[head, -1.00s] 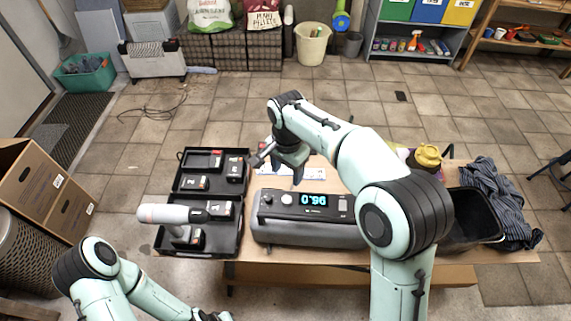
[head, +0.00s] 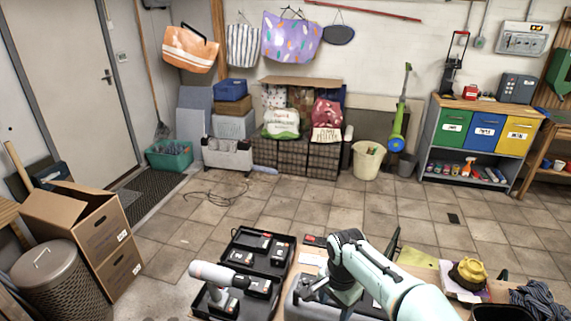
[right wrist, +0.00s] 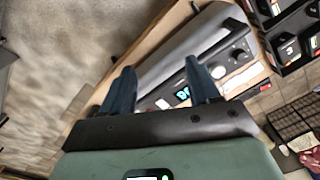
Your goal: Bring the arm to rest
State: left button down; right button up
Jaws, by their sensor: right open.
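My right arm reaches in from the lower right of the head view, its wrist over the workbench. My right gripper (right wrist: 158,70) is open and empty in the right wrist view, its two dark fingers spread. Past the fingers is a grey device (right wrist: 200,40) with a knob and a lit blue display; one finger partly hides the display. In the head view my arm covers much of this device. My left arm and gripper are not in view.
An open black tool case (head: 262,249) with a drill (head: 217,274) and batteries lies left of the device. Cardboard boxes (head: 85,240) stand at the left. The tiled floor behind the bench is mostly clear.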

jog(key=s+d+f+n+g+y, duration=0.1)
jog(key=s+f+n, duration=0.15)
jog(key=f, duration=0.95)
jog(key=s+d+f+n, duration=0.1)
jog(key=s+f, duration=0.2)
jog(key=f, duration=0.9)
jog(key=s+f+n+y, duration=0.1)
jog(key=s+f, duration=0.5)
jog(key=s, duration=0.5)
jog(key=s+a+f+n+y, duration=0.1)
jog(key=s+f, duration=0.5)
jog(key=s, duration=0.5)
jog(key=shift+s+a+f+y, duration=0.2)
jog(key=shift+s+a+y, duration=0.1)
jog(key=shift+s, duration=0.1)
jog(key=shift+d+n, duration=0.1)
jog(key=shift+n, duration=0.15)
